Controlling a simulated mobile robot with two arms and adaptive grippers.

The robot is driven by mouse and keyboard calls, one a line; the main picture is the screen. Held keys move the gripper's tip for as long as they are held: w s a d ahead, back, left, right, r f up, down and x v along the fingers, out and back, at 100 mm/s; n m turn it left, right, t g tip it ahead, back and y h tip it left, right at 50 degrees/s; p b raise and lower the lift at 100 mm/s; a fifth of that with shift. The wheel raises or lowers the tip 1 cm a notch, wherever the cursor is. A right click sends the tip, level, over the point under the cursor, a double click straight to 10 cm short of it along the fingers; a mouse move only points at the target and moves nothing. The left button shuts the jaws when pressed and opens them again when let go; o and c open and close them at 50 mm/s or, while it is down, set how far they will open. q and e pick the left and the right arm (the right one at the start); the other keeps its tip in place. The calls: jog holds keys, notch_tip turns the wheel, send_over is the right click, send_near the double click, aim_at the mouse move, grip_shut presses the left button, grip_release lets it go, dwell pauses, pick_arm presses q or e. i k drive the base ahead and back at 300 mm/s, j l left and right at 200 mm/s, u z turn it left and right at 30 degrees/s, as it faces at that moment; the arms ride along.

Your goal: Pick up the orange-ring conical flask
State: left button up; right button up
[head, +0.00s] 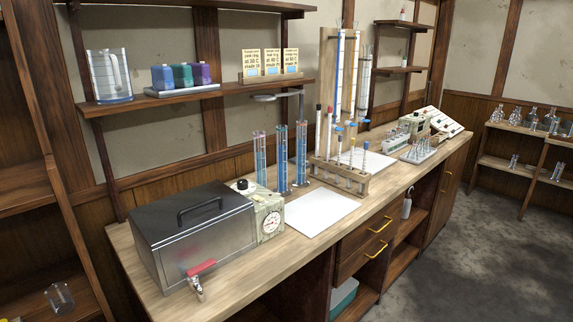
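No conical flask with a clear orange ring can be made out. Several small clear glass vessels (532,116) stand on the far shelf unit at the right; some look like flasks, but any ring colour is too small to tell. A clear glass vessel (60,297) sits low on the left shelf unit, partly cut by the shadow; I cannot tell its type. Neither of my grippers is in view.
A long wooden bench (250,284) runs along the wall. It holds a metal water bath (195,235) with a red-handled tap, measuring cylinders (282,160), a white mat (320,212), a tube rack (340,177) and instruments (437,122). The grey floor (470,250) at the right is clear.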

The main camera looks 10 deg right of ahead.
aim_at(427, 142)
jog(key=i+l+u, duration=0.1)
jog(key=l, duration=0.3)
jog(key=i+l, duration=0.2)
jog(key=l, duration=0.15)
jog(key=i+l+u, duration=0.15)
jog(key=l, duration=0.25)
jog(key=i+l+u, duration=0.1)
jog(key=l, duration=0.3)
jog(key=i+l+u, duration=0.1)
jog(key=l, duration=0.3)
jog(key=i+l, duration=0.15)
jog(key=l, duration=0.3)
jog(key=u, duration=0.05)
